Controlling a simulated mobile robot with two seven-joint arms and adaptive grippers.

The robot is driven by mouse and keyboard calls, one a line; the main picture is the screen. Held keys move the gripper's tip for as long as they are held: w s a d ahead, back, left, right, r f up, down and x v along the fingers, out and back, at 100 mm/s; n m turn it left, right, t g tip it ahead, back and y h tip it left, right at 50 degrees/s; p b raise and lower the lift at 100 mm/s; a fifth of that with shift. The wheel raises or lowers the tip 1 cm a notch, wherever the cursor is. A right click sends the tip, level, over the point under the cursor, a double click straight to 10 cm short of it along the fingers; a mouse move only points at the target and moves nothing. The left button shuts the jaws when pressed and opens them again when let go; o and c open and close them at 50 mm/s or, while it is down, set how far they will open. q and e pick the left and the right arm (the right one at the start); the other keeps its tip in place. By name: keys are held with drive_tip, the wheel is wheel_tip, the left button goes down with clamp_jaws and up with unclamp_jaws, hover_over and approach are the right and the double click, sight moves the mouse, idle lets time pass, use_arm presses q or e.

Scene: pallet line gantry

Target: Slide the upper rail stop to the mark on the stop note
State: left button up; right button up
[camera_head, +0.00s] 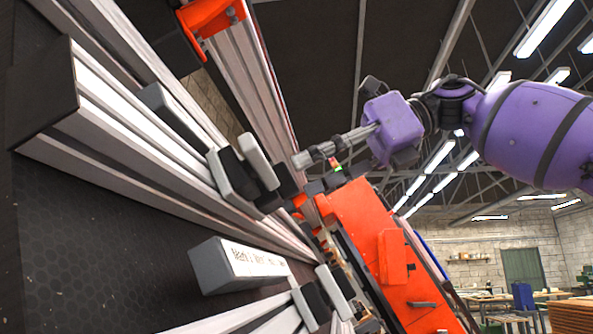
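My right gripper (300,160) comes in from the right on a purple arm. Its grey fingers point left, their tips a little right of a grey-and-black block (231,175) on the long upper rail (130,145), apparently the upper rail stop. I see the fingers nearly edge-on, so their opening is unclear. No object shows between them. A paler block (258,161) sits beside the stop. A grey block below the rail carries a white label with handwriting (255,262), possibly the stop note; its words are too small to read surely. No mark is clear. My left gripper is out of view.
The view is strongly tilted. Another pair of blocks (310,306) sits on a lower rail. An orange bracket (208,15) is at the top, and a large orange machine (365,235) stands behind the rails. Workbenches (490,297) are far off at lower right.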

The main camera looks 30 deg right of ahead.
drive_tip(key=v, duration=0.9)
